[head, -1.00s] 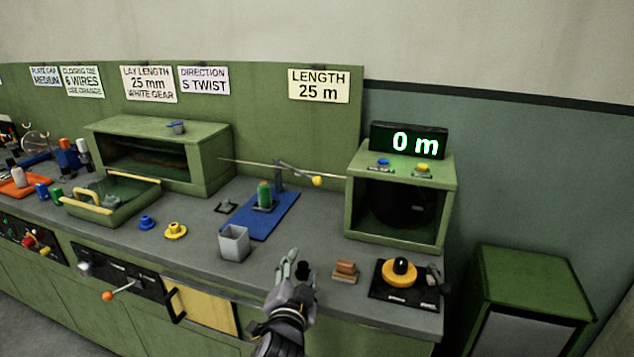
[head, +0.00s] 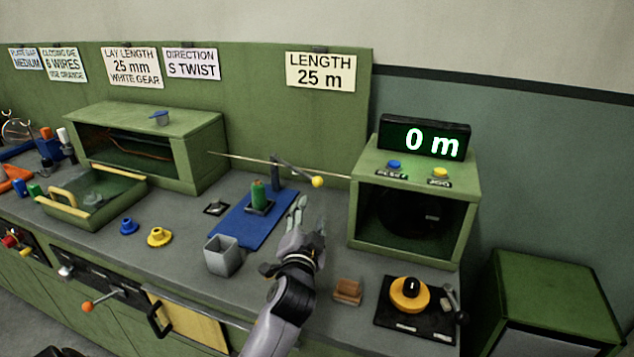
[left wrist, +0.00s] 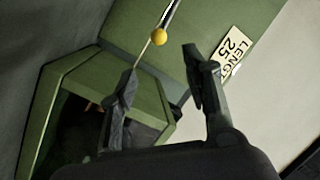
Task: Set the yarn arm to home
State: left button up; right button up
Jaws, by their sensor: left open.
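The yarn arm (head: 293,170) is a thin dark lever on a short post behind the blue plate. It points to the right and ends in a yellow ball (head: 317,181). In the left wrist view the ball (left wrist: 158,37) shows beyond and between my fingertips, with the lever above it. My left gripper (head: 309,215) is open and empty, in front of the ball and apart from it. Its two spread fingers show in the left wrist view (left wrist: 158,75). My right gripper is not in view.
A green spool (head: 258,197) stands on the blue plate (head: 240,228). A thin rod or wire (head: 240,159) runs behind the lever to the open green box (head: 462,225) at right. A grey cup (head: 223,256), a brown block (head: 348,291) and a yellow knob (head: 409,294) are nearby.

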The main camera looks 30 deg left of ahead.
aim_at(317, 185)
pick_arm(q)
jog(key=p+x, duration=0.1)
jog(key=x, duration=1.1)
jog(key=shift+w, duration=0.15)
jog(key=shift+x, duration=0.8)
jog(key=shift+f, duration=0.1)
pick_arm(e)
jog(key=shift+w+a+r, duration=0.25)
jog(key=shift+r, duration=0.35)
pick_arm(q)
jog(key=shift+c, duration=0.5)
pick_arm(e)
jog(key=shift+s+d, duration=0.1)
pick_arm(q)
jog(key=c, duration=0.6)
grip_shut()
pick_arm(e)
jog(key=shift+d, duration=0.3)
